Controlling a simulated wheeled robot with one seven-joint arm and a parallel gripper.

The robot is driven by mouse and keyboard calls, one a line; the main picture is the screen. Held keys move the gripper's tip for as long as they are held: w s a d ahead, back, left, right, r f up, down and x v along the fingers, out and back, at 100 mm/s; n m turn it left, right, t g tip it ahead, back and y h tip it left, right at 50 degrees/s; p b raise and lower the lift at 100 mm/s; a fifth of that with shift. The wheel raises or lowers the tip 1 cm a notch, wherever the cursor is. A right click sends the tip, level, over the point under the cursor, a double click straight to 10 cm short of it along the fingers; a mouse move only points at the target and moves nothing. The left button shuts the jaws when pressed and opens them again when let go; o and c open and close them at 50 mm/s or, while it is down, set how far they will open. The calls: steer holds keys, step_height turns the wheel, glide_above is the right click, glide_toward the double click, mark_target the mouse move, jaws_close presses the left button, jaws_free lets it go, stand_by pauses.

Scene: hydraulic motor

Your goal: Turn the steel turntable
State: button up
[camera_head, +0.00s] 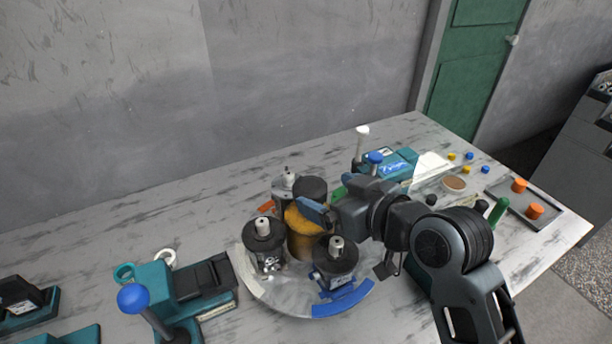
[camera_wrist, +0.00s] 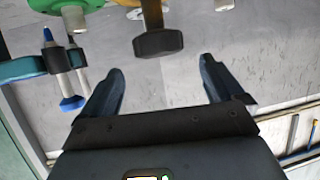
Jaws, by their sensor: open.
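The steel turntable (camera_head: 262,290) is a round plate on the table, with blue, orange and green patches at its rim. It carries several black motors with silver shafts, one at the left (camera_head: 265,245) and one at the front right (camera_head: 336,262). A yellow-brown centre post (camera_head: 301,240) with a black cap stands among them. My gripper (camera_head: 316,212) reaches in from the right, above the plate beside the post; contact cannot be told. In the wrist view its blue fingers (camera_wrist: 162,75) are apart with nothing between them. Part of the rim is hidden behind my arm.
A teal fixture with a blue ball knob (camera_head: 132,298) stands left of the turntable. Behind it at the right are a teal device (camera_head: 395,160) and small coloured caps. A grey tray (camera_head: 527,203) with orange pieces lies far right. The table's back left is clear.

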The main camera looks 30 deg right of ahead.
mark_target(311, 186)
steer(key=p+x, duration=0.1)
steer(key=x, duration=0.5)
steer(key=shift+w+f, duration=0.1)
steer(key=shift+w, duration=0.15)
steer(key=shift+c, duration=0.3)
steer(key=c, duration=1.4)
steer(key=shift+o, duration=0.2)
